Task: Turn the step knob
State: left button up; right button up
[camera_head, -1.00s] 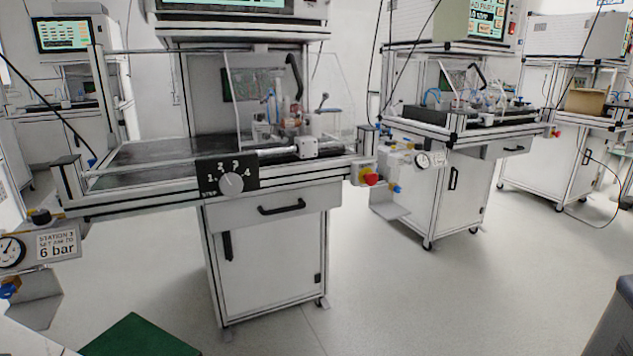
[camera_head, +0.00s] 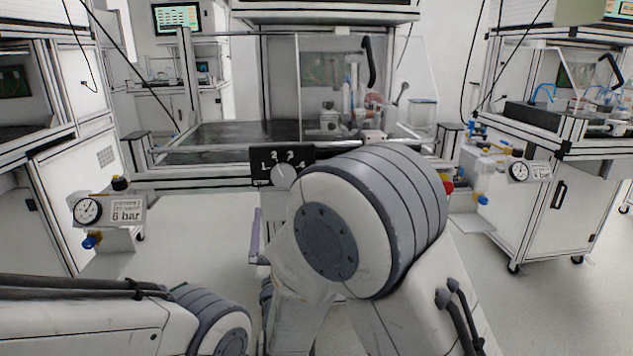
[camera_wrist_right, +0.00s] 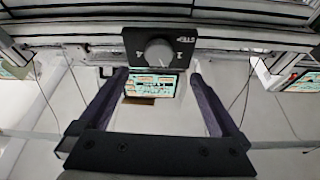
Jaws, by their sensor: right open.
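The step knob (camera_head: 283,178) is a round grey dial on a black plate (camera_head: 266,158) with numbers, fixed to the front rail of the middle test bench. My right arm covers the plate's lower right part. In the right wrist view the knob (camera_wrist_right: 158,52) appears upside down, beyond and between the fingertips. My right gripper (camera_wrist_right: 159,76) is open and empty, one dark purple finger on each side, apart from the knob. One finger (camera_head: 256,236) shows below the plate in the head view; the rest is hidden behind my arm. My left gripper is not in view.
A gauge (camera_head: 87,211) with a 6 bar label stands at the left. A red button (camera_head: 447,185) shows at the bench's right end, partly behind my arm. Another bench (camera_head: 560,190) stands at the right. Clear floor lies between the benches.

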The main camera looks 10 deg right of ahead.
aim_at(282, 179)
jog(key=x, duration=1)
jog(key=shift+b, duration=0.4)
jog(key=c, duration=1.4)
jog(key=shift+a+r+m+g+h+b, duration=0.1)
jog(key=shift+m+g+h+b, duration=0.55)
jog(key=shift+m, duration=1.4)
jog(key=shift+a+m+g+h+b, duration=0.15)
jog(key=shift+m+h+b, duration=0.9)
jog(key=shift+m, duration=1.05)
jog(key=shift+d+r+m+g+h+b, duration=0.1)
jog(key=shift+m+g+h+b, duration=0.55)
jog(key=shift+m, duration=1.4)
jog(key=shift+h, duration=0.45)
jog(key=o, duration=1.4)
